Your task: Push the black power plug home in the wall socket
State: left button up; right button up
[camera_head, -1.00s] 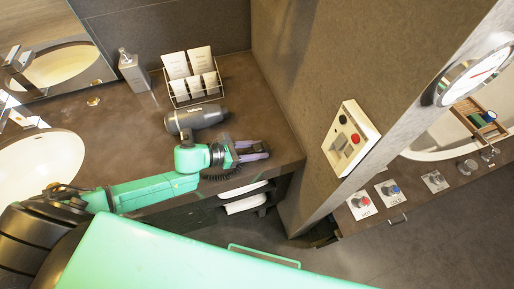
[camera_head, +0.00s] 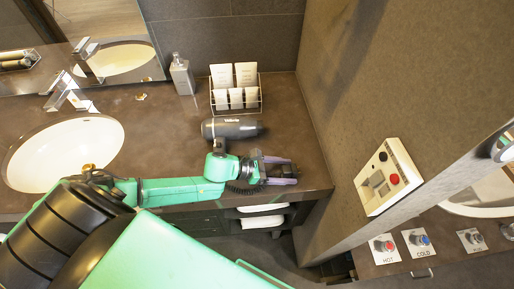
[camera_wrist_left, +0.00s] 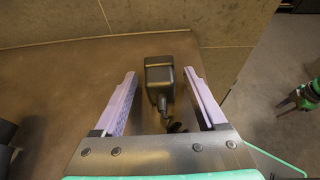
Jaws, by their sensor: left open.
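The black power plug (camera_wrist_left: 160,78) lies on the dark counter, its cord trailing back toward my wrist. My left gripper (camera_head: 290,171) is open, with its two lilac fingers on either side of the plug. In the left wrist view a gap shows between the plug and each finger. In the head view the plug (camera_head: 279,170) is a small dark shape between the jaws. The wall panel (camera_head: 370,204) is on the side wall to the right. It has a black knob, a red button and a grey recessed part (camera_head: 376,180) that looks like the socket.
A dark hair dryer (camera_head: 231,129) lies just behind the left gripper. A wire rack (camera_head: 236,108) of packets and a soap dispenser (camera_head: 181,76) stand farther back. The sink (camera_head: 62,150) is at left. A small green and black part, perhaps my right arm, shows at the wrist view's right edge.

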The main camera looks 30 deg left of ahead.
aim_at(282, 173)
pick_arm(q)
jog(key=shift+s+a, duration=0.15)
jog(key=shift+a, duration=0.05)
jog(key=b+v, duration=0.1)
jog(key=v, duration=0.1)
jog(key=b+v, duration=0.1)
jog(key=v, duration=0.2)
jog(key=shift+s+f, duration=0.15)
jog(key=shift+s, duration=0.15)
jog(key=p+v, duration=0.2)
jog(key=v, duration=0.6)
jog(key=shift+r, duration=0.25)
jog(key=shift+s+a, duration=0.2)
jog(key=shift+a, duration=0.15)
jog(key=shift+w, duration=0.1)
